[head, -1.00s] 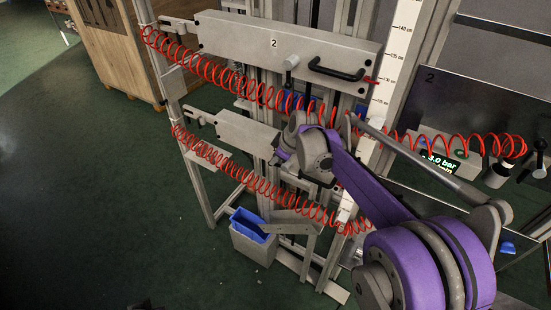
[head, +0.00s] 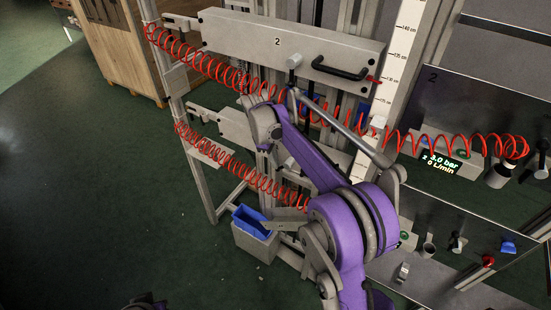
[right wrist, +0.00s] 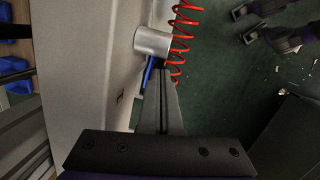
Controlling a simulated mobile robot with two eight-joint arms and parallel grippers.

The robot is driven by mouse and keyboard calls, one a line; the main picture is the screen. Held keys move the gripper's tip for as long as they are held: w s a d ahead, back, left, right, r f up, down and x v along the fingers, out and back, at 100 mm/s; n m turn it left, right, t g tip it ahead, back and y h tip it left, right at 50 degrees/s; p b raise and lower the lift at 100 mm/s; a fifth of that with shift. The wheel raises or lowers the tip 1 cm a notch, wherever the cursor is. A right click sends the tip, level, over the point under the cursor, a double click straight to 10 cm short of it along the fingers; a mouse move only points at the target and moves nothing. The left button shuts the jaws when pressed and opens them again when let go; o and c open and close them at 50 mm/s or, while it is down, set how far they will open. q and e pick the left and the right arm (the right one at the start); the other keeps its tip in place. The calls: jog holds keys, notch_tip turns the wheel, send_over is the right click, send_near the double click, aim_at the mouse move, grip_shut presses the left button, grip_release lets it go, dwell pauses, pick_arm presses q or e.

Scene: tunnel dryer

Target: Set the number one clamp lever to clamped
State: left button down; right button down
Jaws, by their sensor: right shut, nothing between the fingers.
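The lower grey clamp box (head: 235,126) sits below the beam marked 2, and my right arm covers its right part. In the right wrist view a grey face (right wrist: 85,70) fills the left. A silver round hub (right wrist: 152,41) stands out from it, with a narrow blue piece (right wrist: 149,72) beside my fingers. I take these for the number one clamp lever, but its setting cannot be read. My right gripper (right wrist: 163,82) is shut and empty, its tips close to the hub; contact cannot be told. Its fingers are hidden in the head view. My left gripper is not visible.
The upper beam (head: 240,38) marked 2 has a silver knob (head: 294,61) and a black handle (head: 340,70). Red coiled hoses (head: 205,66) cross the frame. A blue bin (head: 251,222) sits low. Open green floor lies left.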

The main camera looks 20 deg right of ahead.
jog(key=shift+s+d+f+g+h+b, duration=0.1)
jog(key=shift+f+g+h+b, duration=0.1)
jog(key=shift+f+g+h, duration=0.3)
jog(key=shift+s+d+f+g+h+b, duration=0.1)
jog(key=shift+f+g+b, duration=0.1)
jog(key=shift+f, duration=0.6)
dwell(1.4)
dwell(1.2)
